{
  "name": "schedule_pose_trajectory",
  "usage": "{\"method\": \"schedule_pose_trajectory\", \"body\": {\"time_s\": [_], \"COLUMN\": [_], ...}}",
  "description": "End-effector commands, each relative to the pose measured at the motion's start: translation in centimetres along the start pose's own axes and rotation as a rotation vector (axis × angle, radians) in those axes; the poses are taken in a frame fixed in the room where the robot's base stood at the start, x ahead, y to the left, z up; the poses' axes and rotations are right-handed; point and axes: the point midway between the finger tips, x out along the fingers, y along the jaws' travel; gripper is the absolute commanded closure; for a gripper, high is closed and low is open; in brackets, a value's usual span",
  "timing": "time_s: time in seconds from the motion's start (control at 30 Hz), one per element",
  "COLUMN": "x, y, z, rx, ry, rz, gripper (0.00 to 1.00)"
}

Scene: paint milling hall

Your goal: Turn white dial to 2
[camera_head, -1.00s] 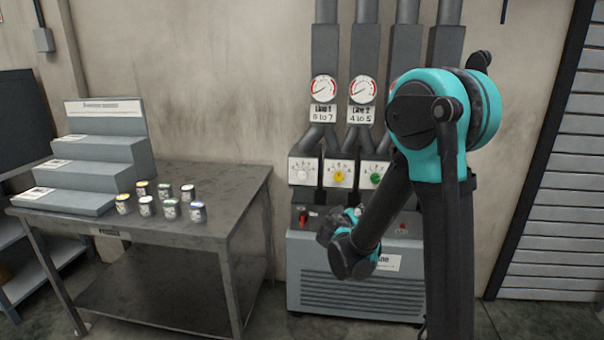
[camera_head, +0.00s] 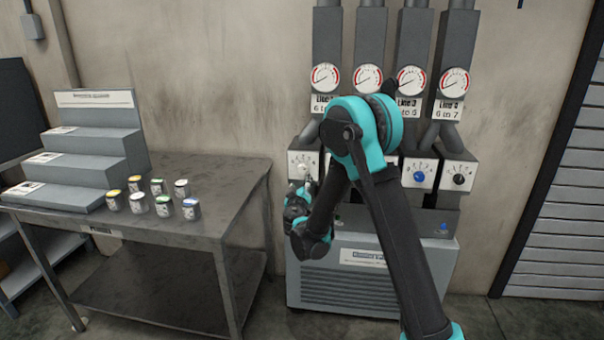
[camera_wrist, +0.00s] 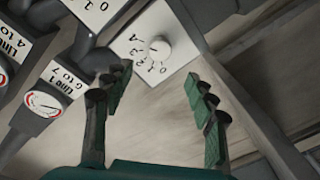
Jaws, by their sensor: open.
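The white dial (camera_head: 303,168) sits on a white plate at the left end of the machine's row of dials. In the wrist view the white dial (camera_wrist: 160,48) shows with a printed scale around it. I cannot make out which number it points to. My gripper (camera_wrist: 158,80) is open and empty, its green-padded fingers apart below the dial in that picture, not visibly touching it. In the head view my gripper (camera_head: 300,192) is just below the dial, partly blurred into the arm.
A blue dial (camera_head: 419,176) and a black dial (camera_head: 459,179) are to the right. My arm hides the dials between. Gauges (camera_head: 325,77) hang above on grey pipes. A metal table (camera_head: 240,190) with several small cans stands at left. The cabinet (camera_head: 310,290) is below.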

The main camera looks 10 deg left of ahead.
Motion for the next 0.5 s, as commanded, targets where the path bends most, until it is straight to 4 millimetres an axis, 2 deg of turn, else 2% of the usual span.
{"method": "schedule_pose_trajectory", "body": {"time_s": [0.3,0.5], "x": [6.3,9.1], "y": [0.1,0.1], "z": [0.1,0.1], "rx": [0.000,0.000], "ry": [-0.001,-0.001], "rz": [0.001,0.001], "gripper": [0.43,0.43]}}
